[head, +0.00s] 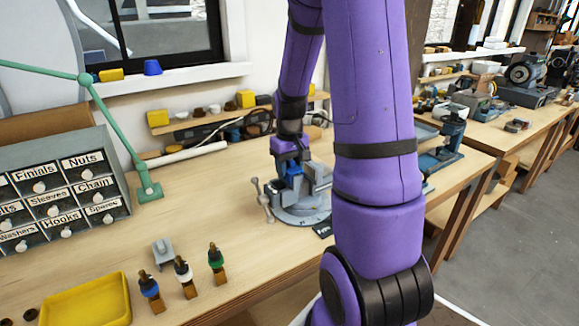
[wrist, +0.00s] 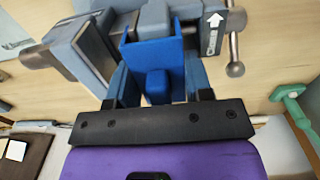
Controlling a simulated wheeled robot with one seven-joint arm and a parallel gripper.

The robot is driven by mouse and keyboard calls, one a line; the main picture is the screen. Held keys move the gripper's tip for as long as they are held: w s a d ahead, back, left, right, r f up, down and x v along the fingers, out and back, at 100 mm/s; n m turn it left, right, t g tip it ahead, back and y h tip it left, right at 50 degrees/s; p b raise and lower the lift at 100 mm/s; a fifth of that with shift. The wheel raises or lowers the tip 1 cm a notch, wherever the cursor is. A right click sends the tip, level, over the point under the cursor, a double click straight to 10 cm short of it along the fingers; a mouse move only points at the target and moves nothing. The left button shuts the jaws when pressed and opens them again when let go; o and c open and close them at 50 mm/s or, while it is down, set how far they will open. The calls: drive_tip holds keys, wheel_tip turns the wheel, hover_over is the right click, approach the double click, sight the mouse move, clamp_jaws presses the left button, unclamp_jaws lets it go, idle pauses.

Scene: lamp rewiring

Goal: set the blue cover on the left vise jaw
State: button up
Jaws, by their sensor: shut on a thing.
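The blue cover (wrist: 152,55) is held between the fingers of my gripper (wrist: 157,78) in the wrist view. In the head view the cover (head: 292,169) is a small blue patch under my gripper (head: 291,158), at the top of the vise. The grey-blue vise (head: 302,208) stands on the bench with its handle to the left; it also shows in the wrist view (wrist: 80,48). The cover overlaps the vise jaws in both views. I cannot tell whether it touches or sits on a jaw; my arm and fingers hide part of this.
A labelled drawer cabinet (head: 65,185) and green lamp arm (head: 148,190) stand left of the vise. A grey bracket (head: 163,251), several colour-banded sockets (head: 184,270) and a yellow tray (head: 88,302) are in front. Bench between cabinet and vise is mostly clear.

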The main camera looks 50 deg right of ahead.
drive_tip(key=shift+f, duration=0.3)
drive_tip(key=o, duration=1)
drive_tip(key=shift+r, duration=0.1)
wheel_tip(320, 180, up, 11)
drive_tip(key=shift+f, duration=0.2)
drive_tip(key=shift+r, duration=4.5)
